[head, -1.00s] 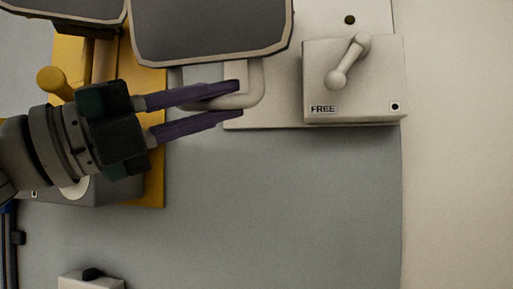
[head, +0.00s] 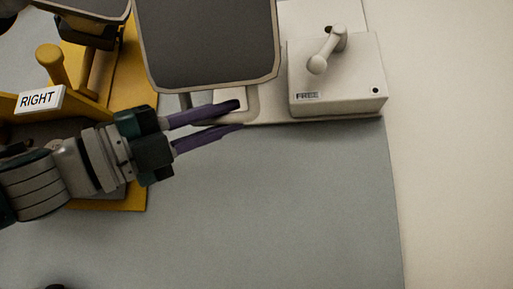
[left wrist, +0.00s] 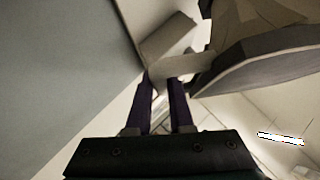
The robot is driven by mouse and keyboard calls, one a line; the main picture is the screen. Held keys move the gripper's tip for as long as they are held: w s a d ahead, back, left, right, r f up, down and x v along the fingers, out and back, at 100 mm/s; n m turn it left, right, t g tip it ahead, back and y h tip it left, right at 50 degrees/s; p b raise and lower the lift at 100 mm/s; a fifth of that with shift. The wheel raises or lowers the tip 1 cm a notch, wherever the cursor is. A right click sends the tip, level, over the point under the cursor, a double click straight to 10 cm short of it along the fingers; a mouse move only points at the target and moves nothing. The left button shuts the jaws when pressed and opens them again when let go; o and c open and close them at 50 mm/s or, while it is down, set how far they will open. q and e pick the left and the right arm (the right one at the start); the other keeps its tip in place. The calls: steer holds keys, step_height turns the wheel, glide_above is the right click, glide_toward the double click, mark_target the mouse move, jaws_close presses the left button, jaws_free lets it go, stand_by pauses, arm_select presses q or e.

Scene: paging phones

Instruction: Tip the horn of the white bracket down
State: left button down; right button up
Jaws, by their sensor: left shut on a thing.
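The white bracket's horn (head: 205,45) is a large dark grey panel with a pale rim, at the top middle of the head view. A pale loop handle (head: 253,100) hangs just below its lower edge, in front of the white backplate (head: 275,118). My left gripper (head: 241,113) reaches in from the left, its purple fingers closed on the handle. In the left wrist view, the fingers (left wrist: 164,88) meet a pale bar (left wrist: 185,70), with the horn's edge (left wrist: 265,70) to the right. My right gripper is not in view.
Right of the horn, a white box (head: 355,85) labelled FREE carries a pale lever (head: 326,50). A yellow bracket (head: 130,75) with a knob and a RIGHT label (head: 40,99) stands behind my left arm. The grey wall (head: 280,210) below is bare.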

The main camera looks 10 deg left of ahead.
arm_select(q)
steer(key=shift+w+a+f, duration=0.1)
steer(key=shift+w+f, duration=0.15)
steer(key=c, duration=1.2)
jaws_free()
steer(key=o, duration=0.4)
steer(key=shift+r, duration=0.15)
steer(key=b+v, duration=0.6)
steer(key=v, duration=0.3)
steer(key=shift+s+a+f, duration=0.2)
steer(key=shift+s, duration=0.1)
